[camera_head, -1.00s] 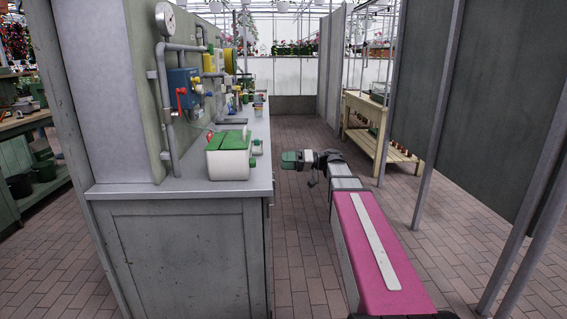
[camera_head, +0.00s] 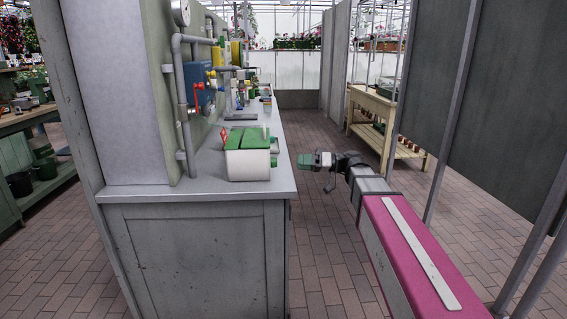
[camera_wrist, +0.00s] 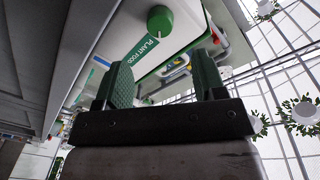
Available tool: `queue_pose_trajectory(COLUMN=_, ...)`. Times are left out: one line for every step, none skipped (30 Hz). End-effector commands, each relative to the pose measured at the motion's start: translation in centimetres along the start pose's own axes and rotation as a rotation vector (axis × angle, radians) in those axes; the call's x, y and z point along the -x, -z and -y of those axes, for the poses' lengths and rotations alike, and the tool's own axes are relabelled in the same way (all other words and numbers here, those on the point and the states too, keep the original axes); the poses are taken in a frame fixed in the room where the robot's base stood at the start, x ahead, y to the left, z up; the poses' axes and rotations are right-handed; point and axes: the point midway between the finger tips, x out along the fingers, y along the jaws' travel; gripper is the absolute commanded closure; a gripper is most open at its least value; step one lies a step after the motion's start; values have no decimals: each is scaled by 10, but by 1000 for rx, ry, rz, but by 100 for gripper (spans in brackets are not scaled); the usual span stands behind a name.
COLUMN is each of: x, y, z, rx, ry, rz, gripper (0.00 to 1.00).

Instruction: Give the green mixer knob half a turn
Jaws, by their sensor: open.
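The green mixer knob (camera_wrist: 160,20) is a round knob on the face of a white box (camera_wrist: 186,30) marked "PLANT FOOD", at the top of the wrist view. In the head view the white box (camera_head: 248,166) with a green lid stands on the counter's near end; a small green part (camera_head: 274,161) shows at its right side. My gripper (camera_wrist: 162,78) is open, with two green-padded fingers and nothing between them. The knob lies beyond the fingertips, apart from them. In the head view my gripper (camera_head: 306,160) is right of the box, past the counter edge.
The grey counter (camera_head: 215,180) runs away from me along the left, with a wall carrying pipes, a gauge and a blue box (camera_head: 197,78) behind it. A wooden bench (camera_head: 372,103) stands at the right beside grey panels. The brick floor (camera_head: 305,135) between is clear.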

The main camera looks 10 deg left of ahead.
Motion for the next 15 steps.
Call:
queue_pose_trajectory(x=-10, y=0, z=0, rx=0, ry=3, rz=2, gripper=36)
queue_pose_trajectory(x=-16, y=0, z=0, rx=0, ry=3, rz=2, gripper=36)
queue_pose_trajectory(x=-23, y=0, z=0, rx=0, ry=2, rz=1, gripper=36)
queue_pose_trajectory(x=-28, y=0, z=0, rx=0, ry=3, rz=2, gripper=36)
queue_pose_trajectory(x=-34, y=0, z=0, rx=0, ry=3, rz=2, gripper=36)
queue_pose_trajectory(x=-40, y=0, z=0, rx=0, ry=2, rz=2, gripper=36)
queue_pose_trajectory(x=-45, y=0, z=0, rx=-1, ry=2, rz=1, gripper=36)
queue_pose_trajectory(x=-50, y=0, z=0, rx=-1, ry=2, rz=2, gripper=36)
queue_pose_trajectory(x=-56, y=0, z=0, rx=-1, ry=2, rz=2, gripper=36)
queue_pose_trajectory(x=-60, y=0, z=0, rx=-1, ry=2, rz=1, gripper=36)
queue_pose_trajectory(x=-63, y=0, z=0, rx=-1, ry=1, rz=1, gripper=36)
queue_pose_trajectory(x=-68, y=0, z=0, rx=-1, ry=1, rz=1, gripper=36)
queue_pose_trajectory(x=-71, y=0, z=0, rx=-1, ry=2, rz=1, gripper=36)
queue_pose_trajectory(x=-74, y=0, z=0, rx=-1, ry=2, rz=1, gripper=36)
queue_pose_trajectory(x=-77, y=0, z=0, rx=-1, ry=1, rz=1, gripper=36)
